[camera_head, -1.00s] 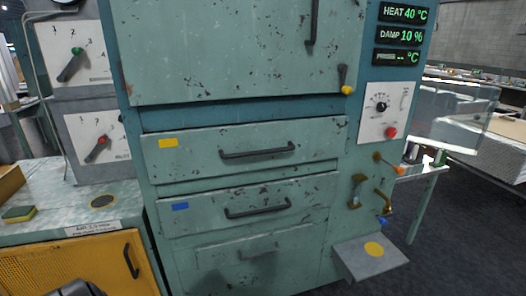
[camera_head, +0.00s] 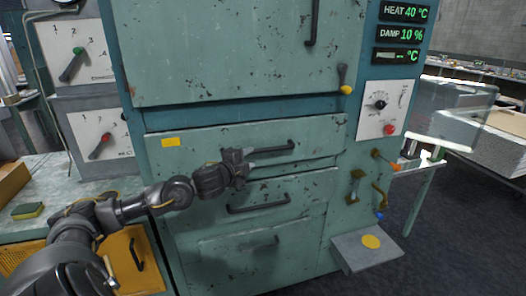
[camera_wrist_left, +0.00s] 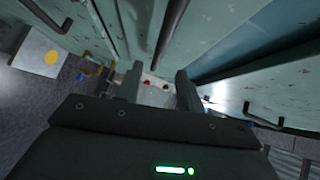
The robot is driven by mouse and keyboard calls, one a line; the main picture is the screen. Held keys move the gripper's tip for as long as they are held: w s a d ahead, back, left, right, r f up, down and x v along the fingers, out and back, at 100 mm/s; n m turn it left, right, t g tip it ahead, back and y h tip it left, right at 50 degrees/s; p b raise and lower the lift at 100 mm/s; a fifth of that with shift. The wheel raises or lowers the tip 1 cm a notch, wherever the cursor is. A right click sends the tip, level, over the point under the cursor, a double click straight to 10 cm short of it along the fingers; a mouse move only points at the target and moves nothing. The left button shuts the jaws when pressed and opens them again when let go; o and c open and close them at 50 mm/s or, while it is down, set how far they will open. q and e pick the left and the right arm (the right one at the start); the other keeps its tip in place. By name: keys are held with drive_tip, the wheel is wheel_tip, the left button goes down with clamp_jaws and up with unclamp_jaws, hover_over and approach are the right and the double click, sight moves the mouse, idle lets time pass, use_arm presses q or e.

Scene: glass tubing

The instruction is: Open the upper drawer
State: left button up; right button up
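The upper drawer (camera_head: 200,150) has a pale teal worn front with a yellow label and appears shut. Its dark bar handle (camera_head: 284,147) is partly hidden by my left gripper (camera_head: 260,158) in the head view. My left arm reaches across from the left, and its gripper is at the handle. In the left wrist view, the two fingers of my left gripper (camera_wrist_left: 158,92) are spread apart. The dark handle bar (camera_wrist_left: 172,25) runs toward the gap between them; contact cannot be told. My right gripper is not in view.
A lower drawer with its own handle (camera_head: 258,207) is just below. A large door (camera_head: 220,60) with a vertical handle is above. A small shelf (camera_head: 368,252) with a yellow dot juts out at lower right. A yellow cabinet (camera_head: 120,265) is at lower left.

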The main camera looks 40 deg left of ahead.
sight(261, 151)
use_arm(q)
drive_tip(key=p+x, duration=0.2)
drive_tip(key=x, duration=0.8)
drive_tip(key=shift+s, duration=0.1)
drive_tip(key=shift+c, duration=0.5)
clamp_jaws()
